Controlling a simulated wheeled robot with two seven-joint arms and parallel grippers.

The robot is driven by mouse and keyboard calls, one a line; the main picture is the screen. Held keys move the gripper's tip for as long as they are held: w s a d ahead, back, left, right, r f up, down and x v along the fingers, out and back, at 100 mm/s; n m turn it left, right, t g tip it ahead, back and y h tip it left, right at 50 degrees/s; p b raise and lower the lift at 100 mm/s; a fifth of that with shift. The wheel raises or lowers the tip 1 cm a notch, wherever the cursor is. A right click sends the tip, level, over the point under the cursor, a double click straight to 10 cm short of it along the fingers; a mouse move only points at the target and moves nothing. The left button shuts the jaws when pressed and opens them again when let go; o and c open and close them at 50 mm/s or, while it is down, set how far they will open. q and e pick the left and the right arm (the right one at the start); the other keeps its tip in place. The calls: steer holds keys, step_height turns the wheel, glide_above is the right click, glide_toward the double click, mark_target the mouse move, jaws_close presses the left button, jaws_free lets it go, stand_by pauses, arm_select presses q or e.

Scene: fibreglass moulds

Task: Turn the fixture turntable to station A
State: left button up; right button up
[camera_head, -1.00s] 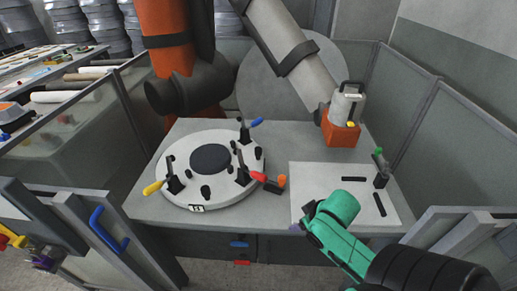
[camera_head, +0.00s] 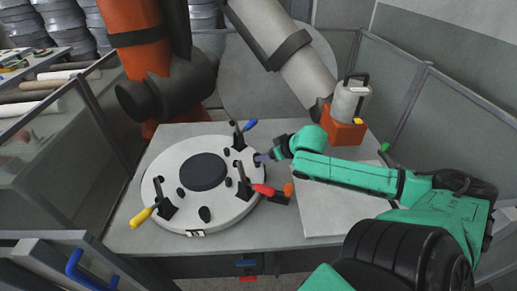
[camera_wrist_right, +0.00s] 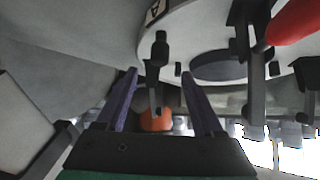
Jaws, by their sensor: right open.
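The turntable (camera_head: 165,171) is a white round disc with a dark centre pad, on the grey bench. It carries clamps with a blue handle (camera_head: 250,125), a red handle (camera_head: 263,190) and a yellow handle (camera_head: 140,217). A label B (camera_head: 195,233) faces front on its rim; the right wrist view shows a label A (camera_wrist_right: 155,11). My right gripper (camera_head: 263,156) is at the disc's right rim, fingers open. In the wrist view (camera_wrist_right: 158,73) a black peg (camera_wrist_right: 160,50) on the disc shows between the purple fingers; contact is unclear. My left gripper is out of view.
An orange knob (camera_head: 289,188) on a dark block stands beside the disc's right edge. A white board (camera_head: 335,215) lies right, partly under my arm. A grey canister on an orange block (camera_head: 345,132) stands behind. A large orange arm (camera_head: 135,45) hangs behind the bench.

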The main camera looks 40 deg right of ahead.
steer(key=b+x, duration=0.1)
steer(key=x, duration=0.3)
steer(key=shift+s+d+f, duration=0.1)
steer(key=shift+s, duration=0.05)
steer(key=b+x, duration=0.3)
steer(key=x, duration=0.1)
steer(key=shift+w, duration=0.2)
steer(key=shift+s+r, duration=0.1)
steer(key=shift+r, duration=0.25)
steer(key=shift+c, duration=0.3)
steer(key=shift+f, duration=0.1)
jaws_close()
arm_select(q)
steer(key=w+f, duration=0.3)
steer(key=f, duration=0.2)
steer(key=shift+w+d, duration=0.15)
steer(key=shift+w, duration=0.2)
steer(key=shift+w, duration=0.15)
